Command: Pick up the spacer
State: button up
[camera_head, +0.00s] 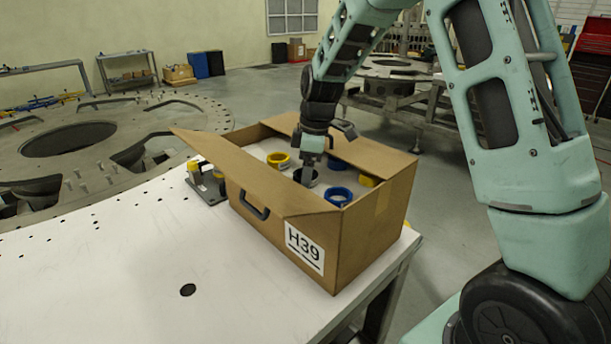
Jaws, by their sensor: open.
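An open cardboard box (318,225) marked H39 stands on the white table and holds several ring-shaped parts. I cannot tell which of them is the spacer. A yellow ring (278,159) is at the back left, a blue ring (338,197) at the front right, and a dark grey ring (314,181) between them. Another yellow ring (368,180) is at the right wall, partly hidden. My gripper (306,180) reaches down into the box at the dark grey ring. Its fingertips are small here, and I cannot tell whether they touch the ring.
The box's flaps stand open around my wrist, the front left one (225,170) spreading outward. A small dark fixture with yellow parts (205,182) stands left of the box. The table (110,270) is clear at the front left. A large round turret plate (100,130) lies behind.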

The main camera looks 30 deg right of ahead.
jog(key=c, duration=1.1)
jog(key=shift+r, duration=0.15)
